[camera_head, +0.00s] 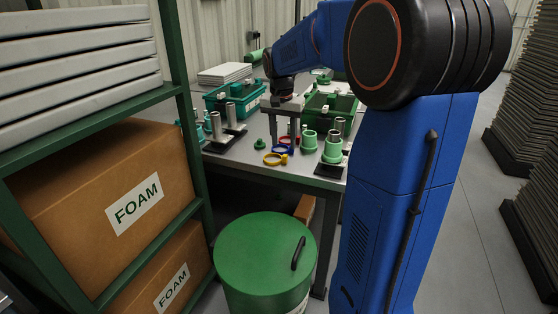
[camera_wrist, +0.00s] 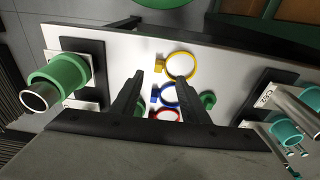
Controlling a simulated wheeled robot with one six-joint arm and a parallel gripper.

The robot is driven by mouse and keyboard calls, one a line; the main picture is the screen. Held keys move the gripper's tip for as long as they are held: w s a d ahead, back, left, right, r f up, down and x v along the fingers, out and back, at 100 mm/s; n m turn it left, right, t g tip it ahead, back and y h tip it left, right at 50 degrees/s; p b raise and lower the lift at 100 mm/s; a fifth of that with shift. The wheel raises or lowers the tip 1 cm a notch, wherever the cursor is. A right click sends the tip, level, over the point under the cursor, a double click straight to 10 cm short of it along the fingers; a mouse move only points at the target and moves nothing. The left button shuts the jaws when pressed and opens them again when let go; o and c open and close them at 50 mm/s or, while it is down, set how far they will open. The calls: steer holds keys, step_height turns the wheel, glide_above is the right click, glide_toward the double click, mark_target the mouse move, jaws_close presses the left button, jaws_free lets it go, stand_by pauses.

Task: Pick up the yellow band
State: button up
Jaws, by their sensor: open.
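The yellow band (camera_wrist: 168,73) is a ring with a small square tab, lying flat on the grey table near its front edge. It also shows in the head view (camera_head: 271,159). My gripper (camera_wrist: 158,80) points down above the table, with its fingers apart and nothing between them but the view of the rings below. In the head view my gripper (camera_head: 284,137) hangs just behind the yellow band. A blue band (camera_wrist: 169,96) lies beside the yellow one, and a red band (camera_wrist: 167,114) lies past it, partly hidden by my gripper.
Green sleeves with metal tubes (camera_head: 332,150) stand right of the bands. More metal tubes (camera_head: 215,125) stand at the left. A teal crate (camera_head: 235,99) and a green crate (camera_head: 341,104) are behind. A green-lidded drum (camera_head: 260,255) stands before the table, beside a shelf with boxes (camera_head: 100,200).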

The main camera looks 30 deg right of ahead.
mark_target(284, 155)
steer(key=shift+f, duration=3)
jaws_close()
